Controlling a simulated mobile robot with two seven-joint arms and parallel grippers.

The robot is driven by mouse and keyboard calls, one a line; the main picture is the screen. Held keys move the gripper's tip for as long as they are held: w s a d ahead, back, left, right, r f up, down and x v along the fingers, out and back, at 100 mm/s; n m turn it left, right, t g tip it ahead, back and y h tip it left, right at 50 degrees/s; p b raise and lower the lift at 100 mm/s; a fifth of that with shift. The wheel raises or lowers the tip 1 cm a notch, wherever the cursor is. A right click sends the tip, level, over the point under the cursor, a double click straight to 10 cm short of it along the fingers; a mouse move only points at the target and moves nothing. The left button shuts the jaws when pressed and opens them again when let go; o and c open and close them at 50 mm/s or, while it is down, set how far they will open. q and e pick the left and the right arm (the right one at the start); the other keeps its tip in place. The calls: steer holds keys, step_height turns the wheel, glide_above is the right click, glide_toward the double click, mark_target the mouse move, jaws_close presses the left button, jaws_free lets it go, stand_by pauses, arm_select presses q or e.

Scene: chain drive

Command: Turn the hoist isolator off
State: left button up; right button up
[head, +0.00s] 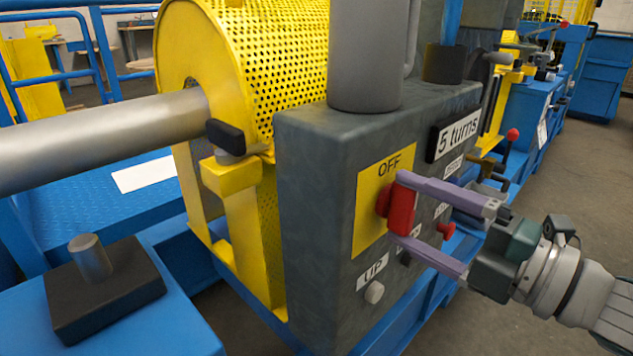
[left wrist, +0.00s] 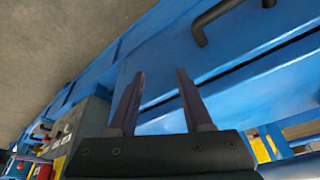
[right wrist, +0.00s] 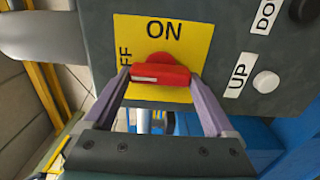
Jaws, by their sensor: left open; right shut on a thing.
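The isolator is a red handle (head: 402,205) on a yellow plate (head: 370,222), on the face of a grey-green control box (head: 318,215). My right gripper (head: 402,211) is shut on the handle, one finger above and one below it in the head view. In the right wrist view the red handle (right wrist: 158,74) lies crosswise between the fingertips. Its left end, with a pale mark, points toward the partly hidden OFF word; ON stands above the handle. My left gripper (left wrist: 160,74) is open and empty in the left wrist view, and is out of the head view.
A white UP button (head: 374,292) sits below the plate, and a red knob (head: 446,231) is to the right. A grey cylinder (head: 366,55) stands on the box. A yellow perforated guard (head: 270,60) and a shaft (head: 100,140) are at left. Floor at right is clear.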

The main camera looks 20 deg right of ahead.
stand_by(0.4)
steer(key=o, duration=1.1)
steer(key=shift+c, duration=0.2)
steer(key=p+v, duration=0.1)
steer(key=v, duration=0.9)
